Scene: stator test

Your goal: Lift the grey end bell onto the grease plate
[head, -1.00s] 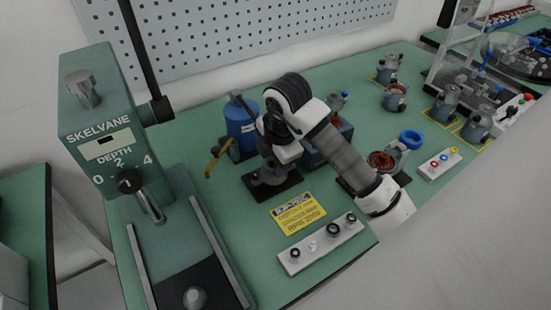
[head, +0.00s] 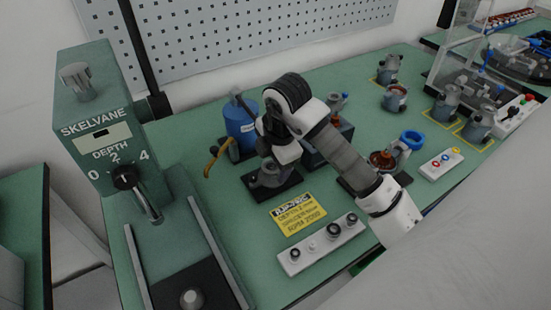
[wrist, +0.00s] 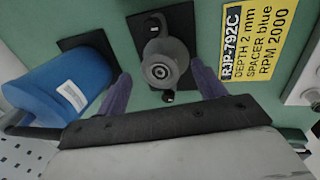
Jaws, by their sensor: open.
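The grey part that looks like the end bell (wrist: 163,62) is round, with a ring-shaped hub at its centre. It sits on a small black plate (wrist: 180,22), and in the head view the grey part (head: 265,178) is partly hidden by my gripper. My gripper (head: 278,165) is over it, pointing down. In the wrist view my gripper (wrist: 161,72) is open, one purple finger on each side of the grey part, with visible gaps. I cannot tell which surface is the grease plate.
A blue bottle (head: 240,125) stands close left of my gripper. A yellow label (head: 297,214) and a grey strip with knobs (head: 322,243) lie in front. The green Skelvane press (head: 95,125) stands at left. A blue ring (head: 412,137) and copper-wound part (head: 382,160) are at right.

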